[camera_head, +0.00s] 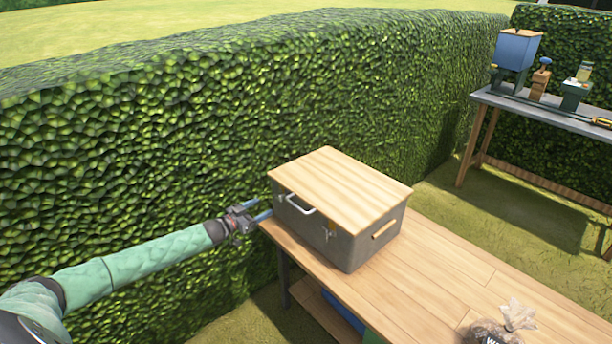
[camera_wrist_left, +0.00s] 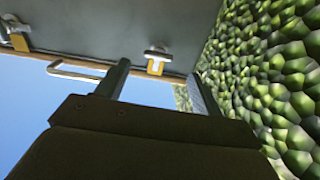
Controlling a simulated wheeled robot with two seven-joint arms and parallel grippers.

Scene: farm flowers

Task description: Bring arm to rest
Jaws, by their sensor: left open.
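My left arm reaches in from the left in the head view. Its gripper (camera_head: 262,211) is open and empty, just left of a grey box at the left end of the wooden table. In the left wrist view the two fingers (camera_wrist_left: 160,85) stand apart with nothing between them. The grey box (camera_head: 351,241) has a closed wooden lid, a white handle (camera_head: 296,204) and a latch on its near side. The box's grey wall (camera_wrist_left: 110,30) and its handle (camera_wrist_left: 75,71) also show in the left wrist view. My right gripper is not in view.
The wooden table (camera_head: 447,262) runs to the lower right, with a clear plastic bag (camera_head: 497,328) on it. A tall hedge (camera_head: 150,150) stands close behind my left arm. A second table (camera_head: 560,112) with a blue container (camera_head: 516,50) and small items stands at the back right.

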